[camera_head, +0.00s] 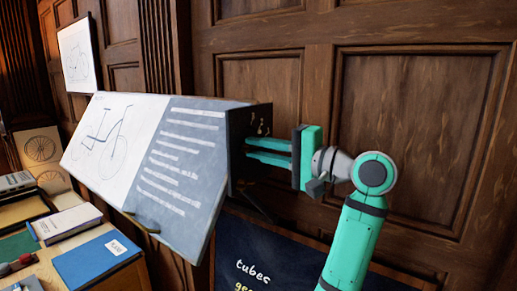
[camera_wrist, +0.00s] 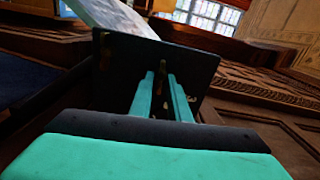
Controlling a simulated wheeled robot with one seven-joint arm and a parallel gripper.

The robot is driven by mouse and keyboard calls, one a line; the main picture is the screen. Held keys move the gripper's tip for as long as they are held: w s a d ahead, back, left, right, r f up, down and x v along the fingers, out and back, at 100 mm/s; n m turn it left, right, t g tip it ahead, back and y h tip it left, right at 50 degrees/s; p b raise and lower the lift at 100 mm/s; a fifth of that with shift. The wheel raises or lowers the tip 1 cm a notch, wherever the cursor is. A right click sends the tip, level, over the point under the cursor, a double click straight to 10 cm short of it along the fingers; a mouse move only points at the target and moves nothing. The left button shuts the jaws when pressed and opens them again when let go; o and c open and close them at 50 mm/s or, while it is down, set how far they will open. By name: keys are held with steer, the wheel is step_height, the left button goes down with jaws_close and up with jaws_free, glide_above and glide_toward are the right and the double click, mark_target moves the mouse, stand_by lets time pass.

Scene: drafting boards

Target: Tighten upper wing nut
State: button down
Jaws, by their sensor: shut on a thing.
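The tilted drafting board (camera_head: 195,145) has a dark side plate (camera_head: 237,125), also filling the middle of the wrist view (camera_wrist: 200,62). My gripper (camera_head: 248,150) reaches the plate from the right, its two teal fingers roughly level and close together. In the wrist view my gripper (camera_wrist: 161,78) has its fingertips at the plate, shut on a small brass-coloured piece (camera_wrist: 163,72), which looks like the wing nut. The fingers hide most of it. A small pale fitting (camera_head: 261,126) shows on the plate above the fingers in the head view; its shape is too small to tell.
A dark chalkboard (camera_head: 285,255) with lettering stands below the gripper. Panelled wood wall (camera_head: 415,120) lies behind my arm. At lower left, a desk holds a blue folder (camera_head: 97,258) and a white book (camera_head: 68,222). The space right of the side plate is clear except for my arm.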

steer(key=shift+m, duration=0.3)
steer(key=c, duration=1.7)
jaws_free()
steer(key=shift+w, duration=0.1)
steer(key=shift+w+d, duration=0.1)
steer(key=shift+d, duration=0.05)
steer(key=shift+s+d, duration=0.25)
steer(key=shift+s, duration=0.25)
steer(key=v, duration=0.9)
steer(key=shift+s+d, duration=0.15)
steer(key=shift+d, duration=0.2)
